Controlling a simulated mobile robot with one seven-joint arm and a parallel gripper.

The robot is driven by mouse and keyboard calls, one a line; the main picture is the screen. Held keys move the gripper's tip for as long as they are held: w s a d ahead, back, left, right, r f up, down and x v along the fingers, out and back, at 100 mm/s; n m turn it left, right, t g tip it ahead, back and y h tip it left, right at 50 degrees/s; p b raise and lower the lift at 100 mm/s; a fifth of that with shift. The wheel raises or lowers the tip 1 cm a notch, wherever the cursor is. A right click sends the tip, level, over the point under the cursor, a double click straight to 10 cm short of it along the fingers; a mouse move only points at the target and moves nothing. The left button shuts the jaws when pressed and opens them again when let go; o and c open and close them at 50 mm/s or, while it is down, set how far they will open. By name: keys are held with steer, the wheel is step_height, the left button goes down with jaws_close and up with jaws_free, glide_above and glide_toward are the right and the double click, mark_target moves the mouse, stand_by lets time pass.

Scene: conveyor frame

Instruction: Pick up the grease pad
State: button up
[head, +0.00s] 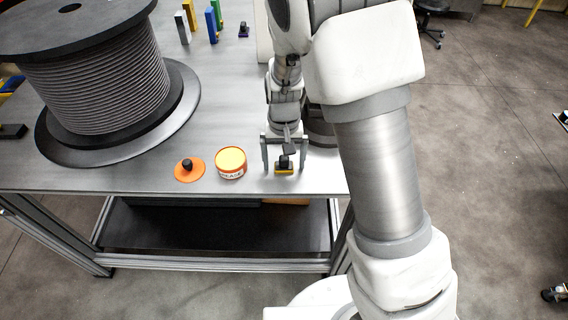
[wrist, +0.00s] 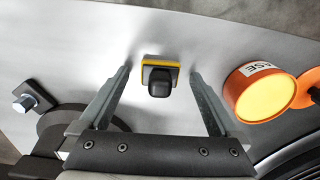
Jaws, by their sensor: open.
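The grease pad, a small block with a yellow edge and a black knob on top, sits on the grey table near its front edge; it shows in the head view (head: 284,171) and in the wrist view (wrist: 160,62). My gripper (head: 284,167) is open and points down over it. In the wrist view the fingertips (wrist: 159,72) stand on either side of the pad, with a gap on both sides. The fingers hold nothing. An open orange grease can (head: 231,163) with yellow contents stands just left of the pad in the head view.
An orange disc with a black knob (head: 189,171) lies left of the can. A large cable spool (head: 95,80) fills the table's left. Several small coloured blocks (head: 212,22) stand at the back. A bolt-like part (wrist: 25,103) shows at the wrist view's left.

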steer(key=c, duration=1.4)
step_height(320, 180, up, 10)
steer(key=shift+r+p, duration=0.1)
steer(key=shift+p, duration=0.2)
steer(key=shift+c, duration=0.2)
steer(key=o, duration=0.8)
steer(key=c, duration=0.6)
